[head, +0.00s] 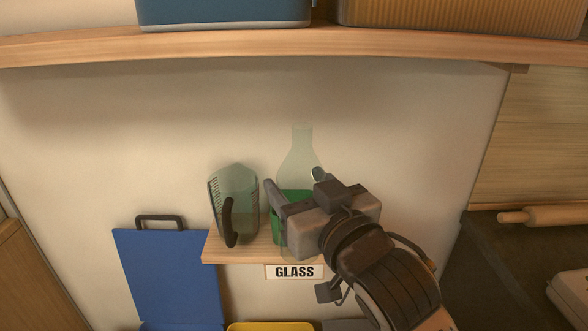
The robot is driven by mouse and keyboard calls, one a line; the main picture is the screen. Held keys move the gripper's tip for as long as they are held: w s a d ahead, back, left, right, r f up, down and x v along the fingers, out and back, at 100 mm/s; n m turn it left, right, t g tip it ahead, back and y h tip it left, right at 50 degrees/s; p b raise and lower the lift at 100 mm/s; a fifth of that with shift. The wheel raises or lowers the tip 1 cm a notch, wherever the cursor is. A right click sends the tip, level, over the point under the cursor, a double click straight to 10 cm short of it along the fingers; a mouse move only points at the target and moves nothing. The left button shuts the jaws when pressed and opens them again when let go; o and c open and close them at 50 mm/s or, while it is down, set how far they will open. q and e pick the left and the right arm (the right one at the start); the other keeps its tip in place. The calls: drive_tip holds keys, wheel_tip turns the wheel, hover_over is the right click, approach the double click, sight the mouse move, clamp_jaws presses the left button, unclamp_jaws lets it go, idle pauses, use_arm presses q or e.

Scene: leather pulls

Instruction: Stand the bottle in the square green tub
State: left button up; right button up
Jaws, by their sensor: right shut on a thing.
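The bottle (301,160) is pale, see-through glass and looks upright, its neck pointing up, over the small wooden shelf. My right gripper (296,189) comes in from the lower right, with a finger on either side of the bottle's body, shut on it. Green (276,228) shows at and through the bottle's lower part, which fits the square green tub. My gripper hides much of this, so I cannot tell whether the bottle is inside the tub or in front of it. My left gripper is out of view.
A glass jug (238,190) with a dark handle stands close left on the small shelf (222,252), above a GLASS label (294,272). A long upper shelf (240,48) carries bins. A blue panel (170,275) and a yellow container (270,327) are below. A rolling pin (545,215) lies right.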

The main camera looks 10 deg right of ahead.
drive_tip(key=shift+a+r, duration=0.2)
drive_tip(key=shift+r, duration=0.25)
drive_tip(key=shift+a+r, duration=0.2)
drive_tip(key=shift+r, duration=0.25)
drive_tip(key=shift+w+d+f+b, duration=0.1)
drive_tip(key=shift+w+d+b, duration=0.1)
drive_tip(key=shift+w, duration=0.55)
drive_tip(key=shift+w+d+f+b, duration=0.1)
drive_tip(key=shift+w+b, duration=0.1)
drive_tip(key=shift+w, duration=0.5)
drive_tip(key=shift+w+d+f+b, duration=1)
drive_tip(key=shift+w+b, duration=1.25)
drive_tip(key=shift+w, duration=4.15)
use_arm(q)
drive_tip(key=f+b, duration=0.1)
drive_tip(key=b, duration=0.1)
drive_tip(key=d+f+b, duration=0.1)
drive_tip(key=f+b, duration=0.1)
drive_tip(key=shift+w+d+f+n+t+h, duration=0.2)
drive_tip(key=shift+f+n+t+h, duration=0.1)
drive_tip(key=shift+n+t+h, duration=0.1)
use_arm(e)
wheel_tip(320, 180, down, 8)
drive_tip(key=shift+d, duration=0.25)
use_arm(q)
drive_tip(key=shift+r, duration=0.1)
